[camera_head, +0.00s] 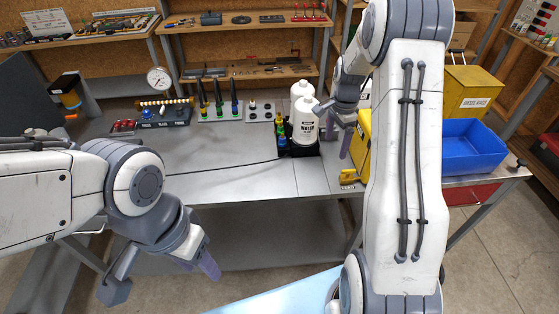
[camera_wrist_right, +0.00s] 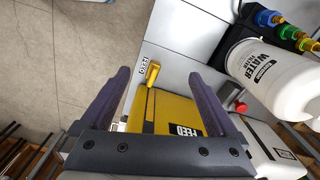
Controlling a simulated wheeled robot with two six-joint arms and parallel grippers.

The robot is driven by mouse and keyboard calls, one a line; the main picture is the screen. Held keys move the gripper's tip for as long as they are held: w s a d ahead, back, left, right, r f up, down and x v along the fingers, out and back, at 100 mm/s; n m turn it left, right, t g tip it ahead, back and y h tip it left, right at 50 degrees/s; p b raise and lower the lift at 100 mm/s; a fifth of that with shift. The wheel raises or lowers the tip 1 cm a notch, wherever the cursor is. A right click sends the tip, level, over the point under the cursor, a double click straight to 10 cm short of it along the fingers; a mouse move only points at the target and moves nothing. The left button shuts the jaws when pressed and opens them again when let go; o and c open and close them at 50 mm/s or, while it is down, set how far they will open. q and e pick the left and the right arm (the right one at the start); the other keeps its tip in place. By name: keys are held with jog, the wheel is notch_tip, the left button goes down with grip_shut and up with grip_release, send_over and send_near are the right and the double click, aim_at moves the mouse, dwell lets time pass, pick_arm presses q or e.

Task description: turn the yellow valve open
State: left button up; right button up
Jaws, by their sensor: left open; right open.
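The yellow valve handle (camera_head: 348,178) sits low on the front of a yellow box (camera_head: 363,145), near the front edge of the bench. In the right wrist view the valve handle (camera_wrist_right: 152,73) appears between my open fingers, beyond the fingertips, with a small printed label beside it. My right gripper (camera_head: 336,130) is open and empty, above and in front of the yellow box. It also frames the right wrist view (camera_wrist_right: 160,75). My left gripper (camera_head: 196,266) hangs in front of the bench, open and empty, far from the valve.
White water filter bottles (camera_head: 306,128) stand in a black tray left of the valve. A blue bin (camera_head: 470,146) and another yellow box (camera_head: 472,88) are to the right. A dial gauge (camera_head: 159,79) and tool racks line the back. The bench's front middle (camera_head: 240,180) is clear.

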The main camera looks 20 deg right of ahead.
jog(key=s+a+r+n, duration=0.1)
jog(key=s+a+n, duration=0.1)
jog(key=a, duration=0.4)
jog(key=s+a+r+n+b, duration=0.1)
jog(key=s+a+r+n, duration=0.1)
jog(key=a+n, duration=0.2)
jog(key=s+a+r+n+b, duration=0.1)
jog(key=s+a+n, duration=0.1)
jog(key=a, duration=0.7)
jog(key=shift+a+r+n, duration=0.3)
jog(key=shift+r+n, duration=0.1)
jog(key=shift+n, duration=0.5)
jog(key=s+a+n+b, duration=0.1)
jog(key=s+a+n, duration=0.3)
jog(key=s, duration=0.3)
jog(key=s+a+n+b, duration=0.2)
jog(key=s+a+n, duration=0.2)
jog(key=s+n, duration=0.2)
jog(key=s+a+f+n+y+b, duration=0.1)
jog(key=s+a+n, duration=0.2)
jog(key=s, duration=0.6)
jog(key=shift+s+a+n, duration=0.4)
jog(key=shift+n, duration=0.6)
